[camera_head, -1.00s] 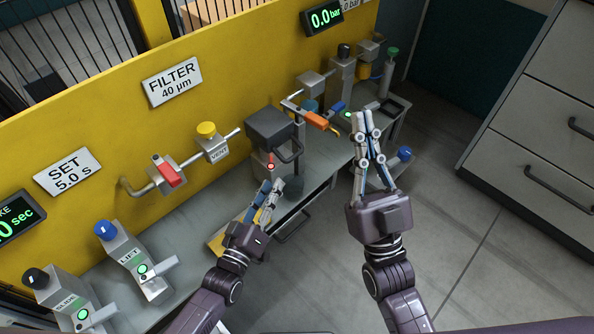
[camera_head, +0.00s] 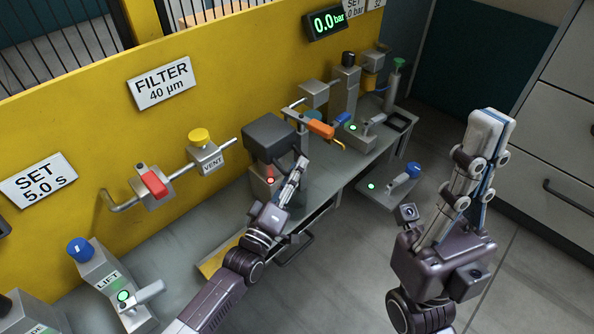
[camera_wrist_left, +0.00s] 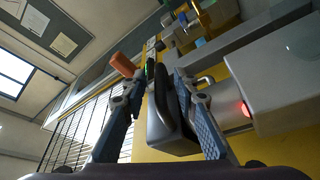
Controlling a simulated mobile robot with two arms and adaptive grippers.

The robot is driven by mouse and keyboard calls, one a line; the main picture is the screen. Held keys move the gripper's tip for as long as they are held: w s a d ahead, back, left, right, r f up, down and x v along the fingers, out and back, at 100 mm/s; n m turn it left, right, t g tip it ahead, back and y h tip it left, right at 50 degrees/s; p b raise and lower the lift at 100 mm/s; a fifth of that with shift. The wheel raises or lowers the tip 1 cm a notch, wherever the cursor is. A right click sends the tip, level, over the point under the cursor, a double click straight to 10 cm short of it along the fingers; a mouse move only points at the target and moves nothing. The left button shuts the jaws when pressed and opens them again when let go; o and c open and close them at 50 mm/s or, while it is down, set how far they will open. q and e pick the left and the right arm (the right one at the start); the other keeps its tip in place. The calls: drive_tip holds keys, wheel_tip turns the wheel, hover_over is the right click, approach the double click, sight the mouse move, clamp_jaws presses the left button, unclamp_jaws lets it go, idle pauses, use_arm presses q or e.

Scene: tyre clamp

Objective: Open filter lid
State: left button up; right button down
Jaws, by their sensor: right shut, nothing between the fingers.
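The filter's dark grey box-shaped lid (camera_head: 270,138) sits level on its light grey housing (camera_head: 262,184), below the FILTER sign, and looks closed. Its loop handle is on the near right side, mostly hidden by my left gripper (camera_head: 300,164). In the left wrist view, my left gripper (camera_wrist_left: 157,78) is open, its fingers apart, with a dark bar of the handle (camera_wrist_left: 161,92) showing between them. The lid (camera_wrist_left: 170,128) fills the space behind. I cannot tell whether either finger touches. My right gripper (camera_head: 492,117) is shut and empty, raised over the floor at right.
An orange-handled valve (camera_head: 320,129) lies just right of the lid. The yellow VENT knob (camera_head: 198,136) and a red-handled valve (camera_head: 155,184) are on the pipe to the left. The floor in front is clear.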

use_arm(q)
drive_tip(key=shift+w+d, duration=0.15)
drive_tip(key=shift+w, duration=0.2)
clamp_jaws()
